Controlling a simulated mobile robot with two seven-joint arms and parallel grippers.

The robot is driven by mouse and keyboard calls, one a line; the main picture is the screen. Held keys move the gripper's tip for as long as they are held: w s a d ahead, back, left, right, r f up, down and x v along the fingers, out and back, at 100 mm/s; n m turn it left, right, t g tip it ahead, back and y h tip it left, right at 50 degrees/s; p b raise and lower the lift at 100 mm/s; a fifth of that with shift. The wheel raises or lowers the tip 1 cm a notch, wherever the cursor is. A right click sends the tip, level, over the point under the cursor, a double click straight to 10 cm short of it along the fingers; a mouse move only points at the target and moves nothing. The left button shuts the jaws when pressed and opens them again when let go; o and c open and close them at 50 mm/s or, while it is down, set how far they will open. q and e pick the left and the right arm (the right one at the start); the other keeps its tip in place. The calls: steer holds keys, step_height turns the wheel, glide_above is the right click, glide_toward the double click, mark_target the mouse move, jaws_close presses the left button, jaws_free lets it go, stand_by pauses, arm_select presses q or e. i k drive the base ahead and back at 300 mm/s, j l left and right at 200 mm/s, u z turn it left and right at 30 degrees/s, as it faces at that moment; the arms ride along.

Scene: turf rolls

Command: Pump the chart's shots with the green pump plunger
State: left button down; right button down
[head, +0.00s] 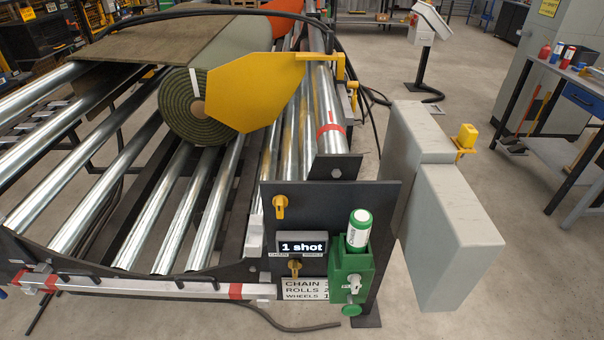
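The green pump (345,262) is fixed to the dark panel at the roller frame's front right corner. A white and green cartridge (358,232) stands upright in its top. A round green knob (351,310), which looks like the plunger, sits at its lower end. The display (302,247) left of the pump reads "1 shot". The chart (304,289) below it lists CHAIN, ROLLS 2 and WHEELS 1; the number after CHAIN is not clear. A yellow selector (295,267) overlaps the space between display and chart. Neither of my grippers is in view.
A turf roll (185,110) lies on the metal rollers behind a yellow guard plate (255,93). A yellow lever (279,207) sits higher on the panel (385,205). Large grey boxes (455,235) stand close right of the pump. Floor in front of the panel is mostly open.

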mark_target(352, 308)
steer(key=i+j, duration=0.3)
steer(key=i, duration=0.25)
steer(key=i+j, duration=0.35)
steer(key=i, duration=0.15)
steer(key=i+j, duration=0.3)
steer(key=i, duration=0.25)
steer(key=i+j, duration=0.35)
steer(key=i, duration=0.15)
steer(key=i+j, duration=0.3)
steer(key=i, duration=0.25)
steer(key=i+j, duration=0.35)
steer(key=i, duration=0.15)
steer(key=i+j, duration=0.3)
steer(key=i, duration=0.25)
steer(key=k+l+z, duration=0.15)
steer(key=k+z, duration=0.15)
steer(key=k+l+z, duration=0.25)
steer(key=k, duration=0.25)
steer(key=k+l+z, duration=0.9)
steer(key=l, duration=0.35)
steer(key=k+l+z, duration=0.25)
steer(key=l, duration=0.25)
steer(key=k+l+z, duration=0.15)
steer(key=l+z, duration=0.15)
steer(key=l, duration=0.25)
